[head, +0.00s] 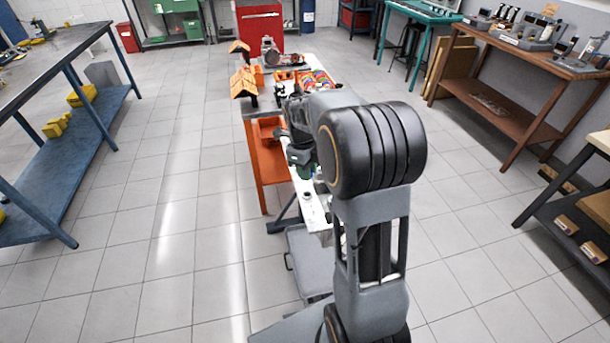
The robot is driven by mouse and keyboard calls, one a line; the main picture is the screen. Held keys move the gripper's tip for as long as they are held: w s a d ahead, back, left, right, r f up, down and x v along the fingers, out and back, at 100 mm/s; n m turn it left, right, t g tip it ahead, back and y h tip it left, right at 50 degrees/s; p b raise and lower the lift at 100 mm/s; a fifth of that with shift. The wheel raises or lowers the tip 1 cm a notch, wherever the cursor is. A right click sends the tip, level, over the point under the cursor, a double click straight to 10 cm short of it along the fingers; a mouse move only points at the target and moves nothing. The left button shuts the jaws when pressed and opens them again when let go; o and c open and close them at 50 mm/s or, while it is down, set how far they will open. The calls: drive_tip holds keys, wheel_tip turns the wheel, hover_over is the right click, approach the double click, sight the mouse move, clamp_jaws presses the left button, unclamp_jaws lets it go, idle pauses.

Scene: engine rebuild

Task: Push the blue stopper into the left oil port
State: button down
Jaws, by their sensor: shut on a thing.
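My gripper (303,160) is small and dark in the head view, low over the white-topped bench in the middle. My own arm covers most of it from the right. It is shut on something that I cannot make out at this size. I cannot pick out the blue stopper or the left oil port; both may be hidden by my arm and hand. A dark round opening in a pale part (307,196) shows just in front of my gripper. I cannot tell what it is.
The bench's far end holds orange bins (243,84) and colourful small parts (318,80). An orange cabinet side (268,170) is below. A blue-legged bench (55,45) stands left, a wooden workbench (515,62) right. The tiled floor on both sides is clear.

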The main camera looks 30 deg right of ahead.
sight(307, 196)
drive_tip(key=shift+w+f, duration=0.1)
drive_tip(key=shift+f, duration=0.5)
drive_tip(key=shift+f+b, duration=2.4)
drive_tip(key=shift+f, duration=0.5)
drive_tip(key=shift+w+f+b, duration=0.1)
drive_tip(key=shift+f+b, duration=0.3)
drive_tip(key=shift+f, duration=0.25)
drive_tip(key=c, duration=1.1)
unclamp_jaws()
drive_tip(key=shift+r+p, duration=0.3)
drive_tip(key=shift+r, duration=0.1)
drive_tip(key=shift+r+p, duration=0.85)
drive_tip(key=shift+r, duration=0.3)
